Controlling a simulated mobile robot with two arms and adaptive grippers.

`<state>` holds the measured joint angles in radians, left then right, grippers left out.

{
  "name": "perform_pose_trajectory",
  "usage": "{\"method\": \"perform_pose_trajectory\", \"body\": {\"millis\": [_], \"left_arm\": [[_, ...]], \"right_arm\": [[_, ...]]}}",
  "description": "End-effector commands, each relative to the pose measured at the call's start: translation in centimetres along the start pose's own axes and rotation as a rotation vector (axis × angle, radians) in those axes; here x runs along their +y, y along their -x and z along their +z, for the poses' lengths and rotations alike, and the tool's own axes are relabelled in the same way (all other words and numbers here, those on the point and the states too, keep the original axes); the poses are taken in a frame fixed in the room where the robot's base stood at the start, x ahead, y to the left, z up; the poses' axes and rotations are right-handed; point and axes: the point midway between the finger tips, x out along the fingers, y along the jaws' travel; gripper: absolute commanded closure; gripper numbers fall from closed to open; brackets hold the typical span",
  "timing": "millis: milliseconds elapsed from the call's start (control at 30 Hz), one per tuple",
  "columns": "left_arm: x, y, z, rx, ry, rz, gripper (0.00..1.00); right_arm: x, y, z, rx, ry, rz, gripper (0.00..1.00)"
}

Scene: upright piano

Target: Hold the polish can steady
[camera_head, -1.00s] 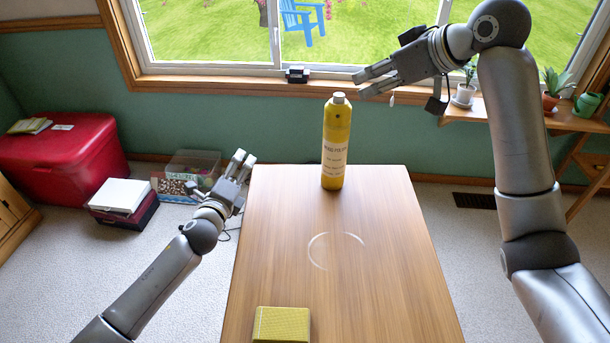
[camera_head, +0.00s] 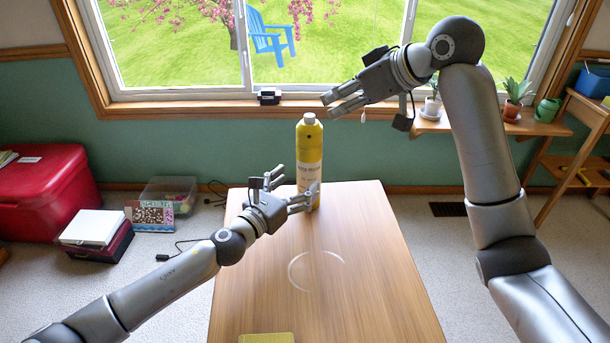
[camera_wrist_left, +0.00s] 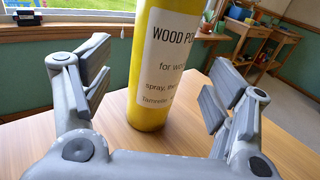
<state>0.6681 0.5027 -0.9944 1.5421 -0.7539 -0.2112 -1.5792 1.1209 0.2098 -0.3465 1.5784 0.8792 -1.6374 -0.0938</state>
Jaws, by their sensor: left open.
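The yellow polish can (camera_head: 310,150) stands upright on the far end of the wooden table, with a white cap and a pale label. My left gripper (camera_head: 293,187) is open just in front of it. In the left wrist view the can (camera_wrist_left: 160,90) shows between the spread fingers of the left gripper (camera_wrist_left: 158,98), a little beyond them, with a visible gap on each side. Its top is cut off there. My right gripper (camera_head: 330,104) is open and empty, high near the window, to the right of the can.
The wooden table (camera_head: 350,260) is mostly clear, with a pale ring mark on it. A yellow-green block (camera_head: 266,338) lies at the near edge. A window sill with a small dark object (camera_head: 269,96) is behind. A plant shelf (camera_head: 455,124) stands at the right.

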Motion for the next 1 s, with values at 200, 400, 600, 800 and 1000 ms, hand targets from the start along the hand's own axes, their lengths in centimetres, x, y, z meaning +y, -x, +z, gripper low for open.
{"method": "perform_pose_trajectory", "body": {"millis": [200,400,600,800,1000], "left_arm": [[0.0,-3.5,0.1,-0.001,0.004,0.001,0.21],[0.0,-5.0,0.1,-0.001,0.003,0.000,0.21],[0.1,-5.3,0.0,-0.001,0.002,0.001,0.21],[0.1,-5.3,0.0,-0.001,0.003,0.001,0.25],[0.0,-5.3,0.0,0.000,0.003,0.001,0.50]], "right_arm": [[0.0,0.0,0.0,0.000,0.000,0.000,0.64],[0.0,0.0,0.0,0.000,0.000,0.000,0.64],[0.0,0.0,0.0,0.000,0.000,0.000,0.64],[0.0,0.0,0.0,0.000,0.000,0.000,0.64],[0.0,0.0,0.0,0.000,0.000,0.000,0.64]]}}
